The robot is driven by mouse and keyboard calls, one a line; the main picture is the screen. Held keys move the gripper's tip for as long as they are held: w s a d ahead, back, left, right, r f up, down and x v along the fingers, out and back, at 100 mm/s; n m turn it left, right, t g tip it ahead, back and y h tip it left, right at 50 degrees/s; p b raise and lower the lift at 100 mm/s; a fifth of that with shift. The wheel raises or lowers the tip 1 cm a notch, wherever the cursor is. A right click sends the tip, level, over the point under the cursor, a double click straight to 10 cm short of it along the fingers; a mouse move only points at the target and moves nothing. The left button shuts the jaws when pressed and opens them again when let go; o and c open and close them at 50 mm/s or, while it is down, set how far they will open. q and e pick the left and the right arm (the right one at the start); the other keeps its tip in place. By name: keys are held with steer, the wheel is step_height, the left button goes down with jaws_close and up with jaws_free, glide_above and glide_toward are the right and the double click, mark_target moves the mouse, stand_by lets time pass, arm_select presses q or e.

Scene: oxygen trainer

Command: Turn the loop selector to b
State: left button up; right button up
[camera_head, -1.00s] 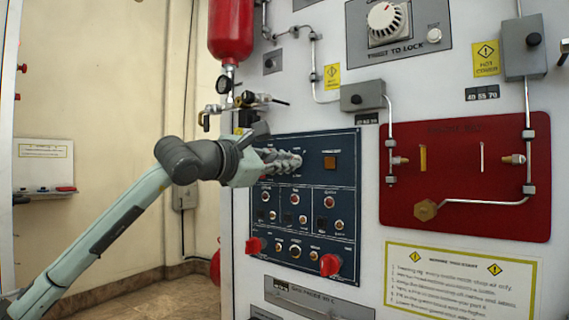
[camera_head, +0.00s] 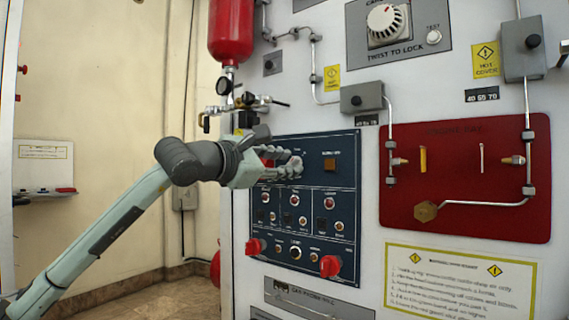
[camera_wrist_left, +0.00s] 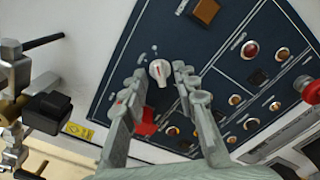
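The dark blue control panel (camera_head: 345,205) is on the front of the white cabinet. A pale knob, likely the loop selector (camera_wrist_left: 160,71), sits on this panel in the left wrist view, with a white pointer line and small marks around it. Its letters are too small to read. My left gripper (camera_head: 298,163) is at the upper left of the panel, fingers parted. In the left wrist view, my left gripper (camera_wrist_left: 158,78) has one finger on each side of the knob, with visible gaps. My right gripper is not in view.
Two red knobs (camera_head: 330,265) stick out along the panel's lower edge. An orange square button (camera_head: 329,164) is right of the fingers. Valves and pipes (camera_head: 245,104) hang above the left wrist.

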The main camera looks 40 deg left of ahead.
arm_select(q)
steer(key=s+a, duration=0.1)
steer(key=s, duration=1.1)
stand_by(0.7)
